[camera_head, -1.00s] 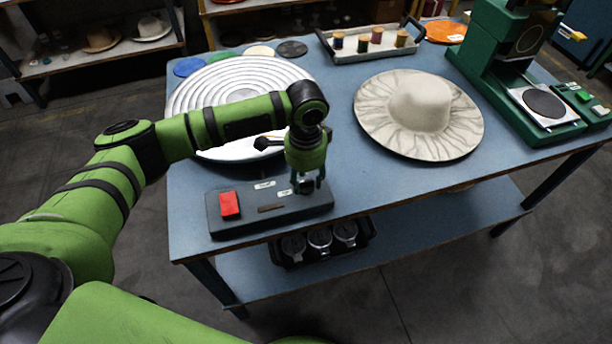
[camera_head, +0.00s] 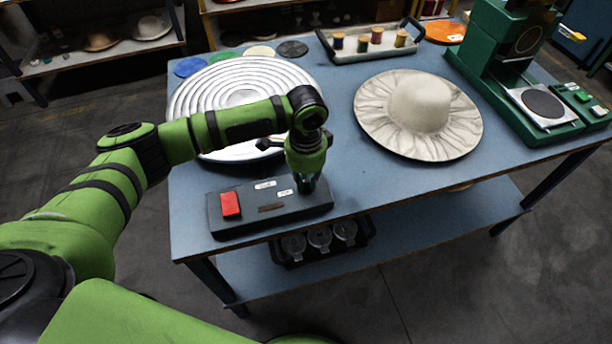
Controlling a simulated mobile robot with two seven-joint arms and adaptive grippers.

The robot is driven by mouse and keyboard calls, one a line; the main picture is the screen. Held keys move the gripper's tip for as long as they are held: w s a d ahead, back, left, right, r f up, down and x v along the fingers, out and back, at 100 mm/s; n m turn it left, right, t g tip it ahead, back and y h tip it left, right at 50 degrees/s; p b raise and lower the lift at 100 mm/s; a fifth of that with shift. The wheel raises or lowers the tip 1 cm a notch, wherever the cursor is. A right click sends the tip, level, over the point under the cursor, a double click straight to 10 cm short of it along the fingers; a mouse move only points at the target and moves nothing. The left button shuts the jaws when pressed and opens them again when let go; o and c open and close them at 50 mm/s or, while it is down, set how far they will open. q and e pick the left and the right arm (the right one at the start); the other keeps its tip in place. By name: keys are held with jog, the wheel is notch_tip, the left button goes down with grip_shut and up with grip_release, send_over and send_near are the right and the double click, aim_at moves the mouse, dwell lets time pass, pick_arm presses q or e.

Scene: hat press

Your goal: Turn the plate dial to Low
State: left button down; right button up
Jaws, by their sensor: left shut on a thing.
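A dark control box (camera_head: 245,218) sits at the front left of the blue table. It has a red button (camera_head: 230,204) on its left and small white labels too small to read. My left gripper (camera_head: 306,187) points down at the box's right end and is shut on what appears to be the plate dial, which the fingers hide. The dial's setting cannot be seen. Behind the box lies a large round ridged metal plate (camera_head: 200,98), partly covered by my left arm. My right gripper is not in view.
A pale wide-brimmed hat (camera_head: 420,108) lies on the table right of my gripper. A tray with thread spools (camera_head: 350,55) is at the back. A green press (camera_head: 500,60) stands at the right. A bin of jars (camera_head: 320,240) is on the lower shelf.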

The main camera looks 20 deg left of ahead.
pick_arm(q)
jog(key=m+p, duration=0.2)
jog(key=m, duration=0.1)
jog(key=shift+r+p, duration=0.2)
jog(key=shift+p, duration=0.15)
jog(key=m+p, duration=0.2)
jog(key=m, duration=0.2)
jog(key=shift+a+f+m, duration=0.1)
jog(key=shift+m, duration=0.3)
jog(key=m+p, duration=0.1)
jog(key=m, duration=0.3)
jog(key=shift+a, duration=0.1)
jog(key=m, duration=0.5)
jog(key=shift+w+f+p, duration=0.1)
jog(key=shift+p, duration=0.2)
jog(key=shift+m, duration=0.3)
jog(key=c, duration=1.1)
grip_release()
jog(key=shift+c, duration=0.2)
